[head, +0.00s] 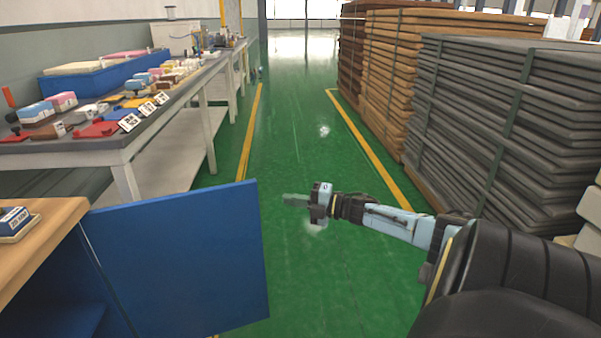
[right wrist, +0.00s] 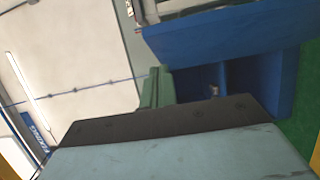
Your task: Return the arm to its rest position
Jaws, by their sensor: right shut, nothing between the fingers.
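My right arm comes in from the lower right in the head view. Its right gripper (head: 296,200) is held out over the green floor, pointing left toward the open blue cabinet door (head: 180,262). The greenish fingers are shut and hold nothing. In the right wrist view the shut green fingers (right wrist: 157,88) point toward the blue cabinet (right wrist: 235,80). There is a gap between the gripper and the door in the head view. My left arm and gripper are not in view.
A long workbench (head: 105,140) with trays and many small parts stands at the left. A wooden top (head: 50,235) with a small box is at the lower left. Stacks of grey sheets (head: 480,125) and brown sheets (head: 385,70) line the right. The green aisle (head: 290,120) between is clear.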

